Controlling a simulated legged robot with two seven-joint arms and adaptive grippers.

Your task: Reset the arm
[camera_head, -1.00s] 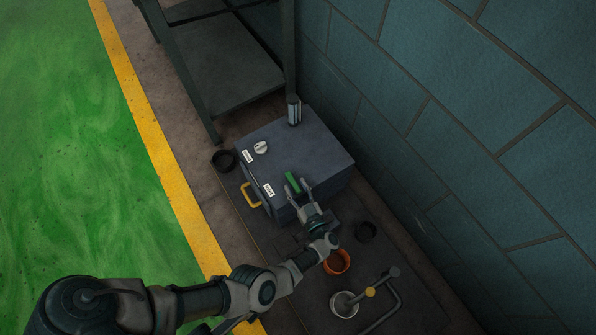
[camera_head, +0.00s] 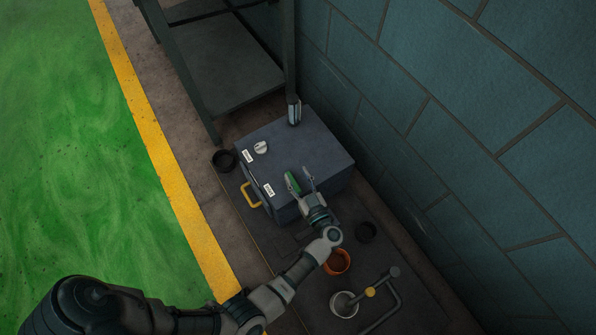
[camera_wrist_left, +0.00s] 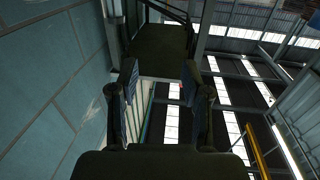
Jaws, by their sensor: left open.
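My left gripper (camera_head: 300,177) reaches in over the top of a dark blue-grey box (camera_head: 300,140) beside the wall. Its two fingers are apart, with a gap between them. A green bar (camera_head: 293,184) on the box shows close beside the left finger; I cannot tell whether they touch. The box also carries a pale round knob (camera_head: 260,147), white labels and a yellow handle (camera_head: 250,195) on its near-left side. In the left wrist view, the fingers of my left gripper (camera_wrist_left: 161,85) stand wide apart with nothing between them. My right gripper is not in view.
A dark shelf table (camera_head: 225,65) stands behind the box. The teal wall (camera_head: 480,90) bounds the right; green floor (camera_head: 90,190) is clear at left.

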